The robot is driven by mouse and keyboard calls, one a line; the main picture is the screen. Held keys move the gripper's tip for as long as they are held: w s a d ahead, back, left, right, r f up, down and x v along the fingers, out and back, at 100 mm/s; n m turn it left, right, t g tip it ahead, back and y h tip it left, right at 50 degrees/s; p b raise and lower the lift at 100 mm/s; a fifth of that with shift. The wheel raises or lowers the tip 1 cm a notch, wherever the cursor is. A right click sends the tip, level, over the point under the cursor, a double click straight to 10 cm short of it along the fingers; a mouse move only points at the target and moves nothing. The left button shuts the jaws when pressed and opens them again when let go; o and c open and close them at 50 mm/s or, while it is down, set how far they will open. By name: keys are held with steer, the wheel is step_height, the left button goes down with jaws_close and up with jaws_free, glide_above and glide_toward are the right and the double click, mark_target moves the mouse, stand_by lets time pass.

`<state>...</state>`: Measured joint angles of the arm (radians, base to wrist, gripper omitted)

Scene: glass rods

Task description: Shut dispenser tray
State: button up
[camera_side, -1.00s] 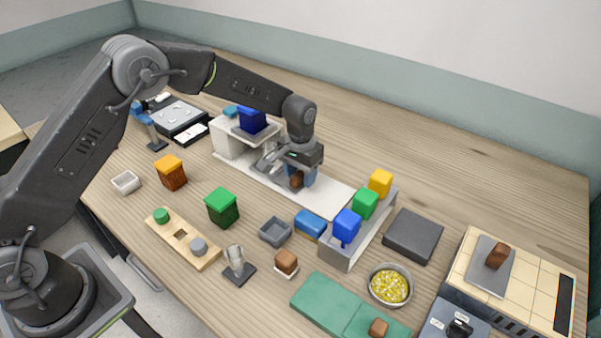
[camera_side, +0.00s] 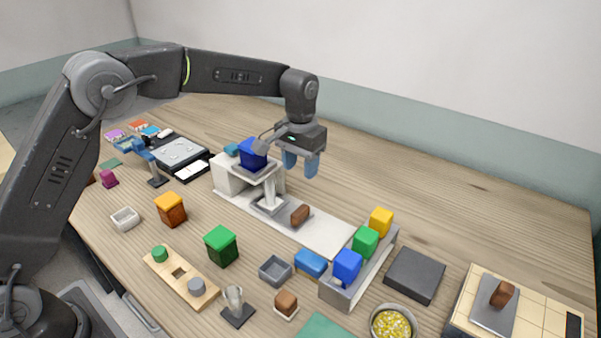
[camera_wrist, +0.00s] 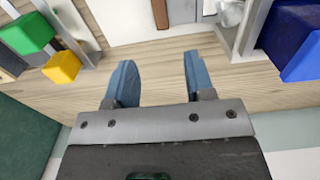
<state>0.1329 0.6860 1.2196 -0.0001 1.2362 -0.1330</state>
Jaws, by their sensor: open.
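The white dispenser stand (camera_side: 229,175) stands at the back, with a dark blue hopper (camera_side: 252,154) on top and a long white base (camera_side: 327,233). A small grey tray (camera_side: 268,207) sits low under it, on the base. I cannot tell for sure how far this tray is pulled out. A brown block (camera_side: 300,215) lies on the base just right of the tray; it also shows at the wrist view's top edge (camera_wrist: 160,14). My gripper (camera_side: 300,168) hangs above and behind the base, its blue fingers apart and empty, also in the wrist view (camera_wrist: 158,82).
A grey rack (camera_side: 352,281) with blue, green and yellow blocks stands at the base's right end. The wood behind the base, to the right, is clear.

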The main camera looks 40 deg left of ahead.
steer(key=shift+s+d+f, duration=0.2)
steer(key=shift+d+f, duration=0.05)
steer(key=shift+d, duration=0.05)
steer(key=shift+c, duration=1.2)
steer(key=s+d+f+t+y, duration=0.1)
steer(key=d, duration=0.1)
steer(key=s+d+f+t+y, duration=0.1)
steer(key=d+y, duration=0.1)
steer(key=s+d+f+n+t+y, duration=0.1)
steer(key=d+f+y, duration=0.1)
steer(key=shift+s+d+t, duration=0.1)
steer(key=shift+d+t, duration=0.2)
steer(key=shift+t, duration=0.1)
jaws_close()
glide_toward(308, 217)
steer(key=shift+t+y, duration=0.4)
steer(key=x, duration=0.5)
steer(key=shift+s+d+f, duration=0.2)
steer(key=shift+f, duration=0.15)
steer(key=shift+a, duration=2.7)
